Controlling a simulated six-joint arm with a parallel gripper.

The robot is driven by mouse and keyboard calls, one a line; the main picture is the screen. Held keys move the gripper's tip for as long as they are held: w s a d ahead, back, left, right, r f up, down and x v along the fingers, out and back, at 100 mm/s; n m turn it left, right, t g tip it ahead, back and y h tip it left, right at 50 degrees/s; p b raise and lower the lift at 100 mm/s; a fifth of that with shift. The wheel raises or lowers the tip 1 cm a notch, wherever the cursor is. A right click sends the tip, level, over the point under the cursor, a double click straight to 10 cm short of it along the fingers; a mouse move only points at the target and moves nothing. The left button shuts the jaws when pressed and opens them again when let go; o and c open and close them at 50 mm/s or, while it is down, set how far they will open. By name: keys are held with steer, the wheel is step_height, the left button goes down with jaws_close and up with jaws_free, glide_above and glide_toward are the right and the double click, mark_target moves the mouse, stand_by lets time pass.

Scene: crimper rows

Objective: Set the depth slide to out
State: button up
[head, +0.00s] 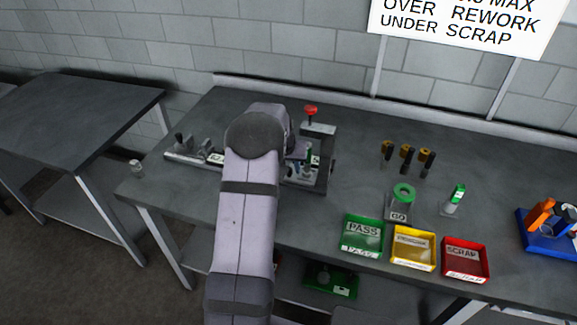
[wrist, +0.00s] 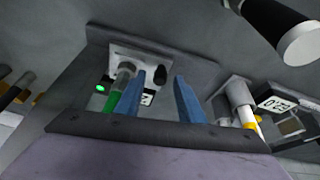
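My gripper (wrist: 163,95) has two blue fingers standing apart with a gap between them, and nothing is held in it. A light plate (wrist: 128,58) lies beyond the fingertips on a dark fixture, with a short black knob (wrist: 160,74) showing between the fingers, apart from them in the picture. A green and grey cylinder (wrist: 117,88) stands beside the left finger, near a lit green dot (wrist: 100,88). In the head view my arm covers much of the fixture (head: 322,180) and hides the fingertips. I cannot tell which part is the depth slide, or its position.
A small digital display (wrist: 277,104) is right of the fingers. A red-topped lever (head: 311,111) rises behind my arm. A rail-like device (head: 185,154) lies left of it. Green (head: 362,234), yellow (head: 413,248) and red (head: 465,260) bins stand at the bench's front right.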

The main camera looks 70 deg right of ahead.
jaws_close()
steer(key=w+b, duration=0.2)
steer(key=w, duration=0.7)
jaws_free()
steer(key=shift+w, duration=0.1)
steer(key=shift+r, duration=0.1)
steer(key=b+v, duration=0.2)
steer(key=v, duration=0.5)
steer(key=shift+b, duration=0.3)
